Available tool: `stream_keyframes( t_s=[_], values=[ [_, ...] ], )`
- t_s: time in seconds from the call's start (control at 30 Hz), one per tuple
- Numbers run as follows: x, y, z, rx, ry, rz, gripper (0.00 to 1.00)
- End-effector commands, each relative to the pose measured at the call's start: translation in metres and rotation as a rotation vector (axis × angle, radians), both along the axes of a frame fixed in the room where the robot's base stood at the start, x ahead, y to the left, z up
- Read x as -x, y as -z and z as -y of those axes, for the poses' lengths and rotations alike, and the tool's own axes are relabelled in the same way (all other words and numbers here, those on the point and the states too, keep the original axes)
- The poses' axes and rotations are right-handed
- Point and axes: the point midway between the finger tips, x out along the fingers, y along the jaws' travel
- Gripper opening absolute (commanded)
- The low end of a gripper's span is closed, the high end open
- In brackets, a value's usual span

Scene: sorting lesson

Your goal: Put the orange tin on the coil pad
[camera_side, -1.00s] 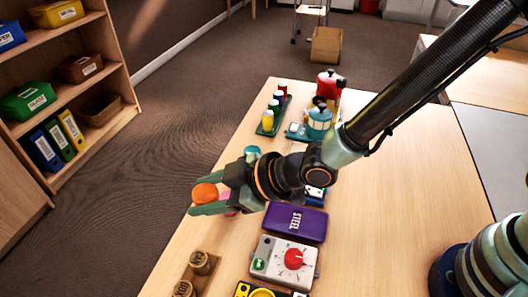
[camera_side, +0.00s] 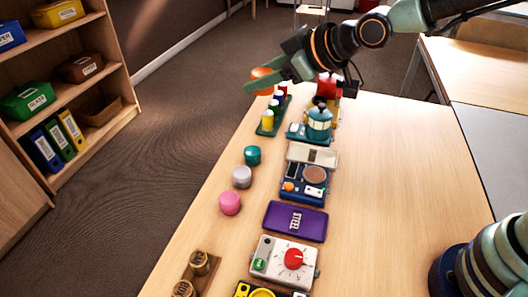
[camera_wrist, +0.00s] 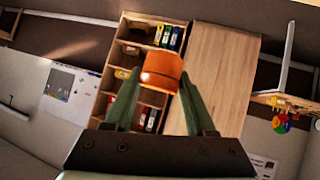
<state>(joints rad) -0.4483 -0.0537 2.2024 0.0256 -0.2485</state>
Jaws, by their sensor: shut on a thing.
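The orange tin (camera_side: 261,73) is held between the green fingers of my gripper (camera_side: 265,80), high above the far end of the table. In the wrist view the tin (camera_wrist: 162,72) sits between both fingertips. A round brown pad, apparently the coil pad (camera_side: 315,174), lies on a blue device in the middle of the table. Its top is bare, and it lies below and to the right of my gripper, well apart from it.
A purple STEEL case (camera_side: 296,220) and a dial box (camera_side: 286,260) lie nearer. A teal lantern (camera_side: 318,122) and a green rack (camera_side: 269,127) stand beyond.

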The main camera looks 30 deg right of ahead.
Motion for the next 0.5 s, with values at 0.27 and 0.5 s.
stream_keyframes(
  t_s=[0.27, 0.5],
  values=[
    [-0.020, -0.039, 0.139, -0.002, 0.290, 0.005, 0.00],
    [-0.013, -0.055, 0.204, -0.001, 0.426, 0.001, 0.00]
  ],
)
